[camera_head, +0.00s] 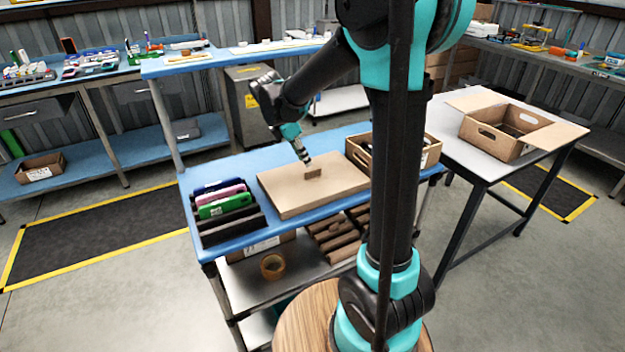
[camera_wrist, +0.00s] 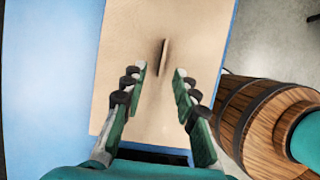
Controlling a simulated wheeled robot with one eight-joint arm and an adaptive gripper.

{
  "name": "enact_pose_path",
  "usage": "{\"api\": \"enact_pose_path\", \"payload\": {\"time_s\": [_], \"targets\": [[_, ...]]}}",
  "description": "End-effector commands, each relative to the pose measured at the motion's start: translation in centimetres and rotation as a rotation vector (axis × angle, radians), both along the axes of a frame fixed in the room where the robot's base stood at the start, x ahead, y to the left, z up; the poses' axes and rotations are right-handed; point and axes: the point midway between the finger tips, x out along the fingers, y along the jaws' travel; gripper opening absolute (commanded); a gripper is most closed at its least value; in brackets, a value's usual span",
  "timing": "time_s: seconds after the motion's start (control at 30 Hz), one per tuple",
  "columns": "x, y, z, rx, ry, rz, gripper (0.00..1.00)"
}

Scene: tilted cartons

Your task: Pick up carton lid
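The carton lid (camera_head: 285,196) is a flat tan slab lying on the blue workbench. A small brown upright tab (camera_head: 313,173) stands near its middle. In the wrist view the lid (camera_wrist: 190,22) fills the centre, with the tab (camera_wrist: 163,54) seen edge-on as a thin dark strip and its shadow beside it. My gripper (camera_head: 307,160) points down just above the tab. In the wrist view my gripper (camera_wrist: 160,69) is open, one finger on each side of the tab's line, with nothing between the fingertips. The tab appears just beyond the tips; contact is not visible.
A rack of dark, pink and green cases (camera_head: 225,210) stands left of the lid. A brown box (camera_head: 428,152) is right of it, partly hidden by my arm. An open carton (camera_head: 482,140) with flaps spread sits on the grey table (camera_head: 452,154). A tape roll (camera_head: 273,267) lies on the lower shelf.

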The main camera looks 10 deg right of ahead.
Motion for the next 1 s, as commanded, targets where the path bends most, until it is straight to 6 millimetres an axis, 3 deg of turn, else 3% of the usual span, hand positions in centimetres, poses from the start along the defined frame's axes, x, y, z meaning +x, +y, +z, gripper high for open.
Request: {"api": "enact_pose_path", "payload": {"time_s": [0.17,0.5,0.8,1.0], "targets": [[0.1,-0.4,-0.9,0.000,0.000,-0.001,0.29],[0.5,-2.5,-4.7,0.000,-0.001,-0.002,0.29],[0.5,-2.7,-5.1,0.000,0.000,-0.001,0.29],[0.5,-2.7,-5.1,0.000,0.000,-0.001,0.06]]}}
